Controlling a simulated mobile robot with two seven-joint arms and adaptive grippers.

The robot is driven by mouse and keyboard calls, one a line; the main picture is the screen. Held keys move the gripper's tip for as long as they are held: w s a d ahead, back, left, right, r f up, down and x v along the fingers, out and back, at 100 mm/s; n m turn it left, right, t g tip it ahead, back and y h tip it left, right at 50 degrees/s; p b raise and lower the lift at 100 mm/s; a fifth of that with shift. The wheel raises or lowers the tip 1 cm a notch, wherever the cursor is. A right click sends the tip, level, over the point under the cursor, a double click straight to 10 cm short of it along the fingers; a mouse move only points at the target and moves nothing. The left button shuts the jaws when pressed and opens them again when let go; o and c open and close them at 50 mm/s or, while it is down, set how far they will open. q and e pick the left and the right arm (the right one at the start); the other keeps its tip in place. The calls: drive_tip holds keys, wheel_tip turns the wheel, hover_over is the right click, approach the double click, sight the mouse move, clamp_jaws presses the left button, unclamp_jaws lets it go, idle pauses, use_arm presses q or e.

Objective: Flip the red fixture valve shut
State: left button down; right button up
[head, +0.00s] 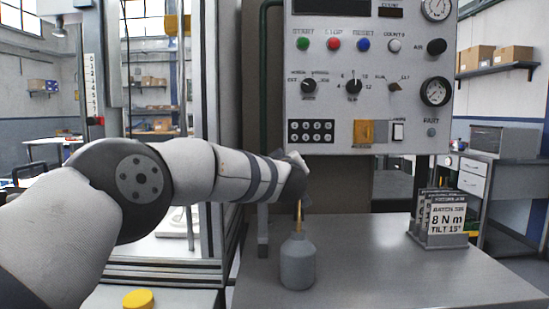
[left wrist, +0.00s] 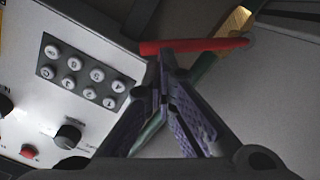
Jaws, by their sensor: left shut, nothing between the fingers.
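The red valve lever (left wrist: 195,46) shows in the left wrist view. It lies crosswise in the picture, at an angle to a green pipe (left wrist: 205,64) with a brass part (left wrist: 235,20). My left gripper (left wrist: 166,58) is shut and empty, its fingertips right at the lever's left half. I cannot tell whether they touch it. In the head view my left arm comes in from the left and its wrist hides the valve. The green pipe (head: 264,60) runs down left of the control panel there. My right gripper is not in view.
The control panel (head: 410,85), with buttons, knobs and gauges, is close above my left wrist. A grey oil can (head: 297,264) stands on the bench (head: 370,275) just below. A yellow cap (head: 138,299) lies lower left.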

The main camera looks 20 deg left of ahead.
use_arm(q)
drive_tip(key=shift+a+r, duration=0.15)
drive_tip(key=shift+r, duration=0.2)
wheel_tip(320, 180, up, 9)
drive_tip(key=shift+r, duration=0.2)
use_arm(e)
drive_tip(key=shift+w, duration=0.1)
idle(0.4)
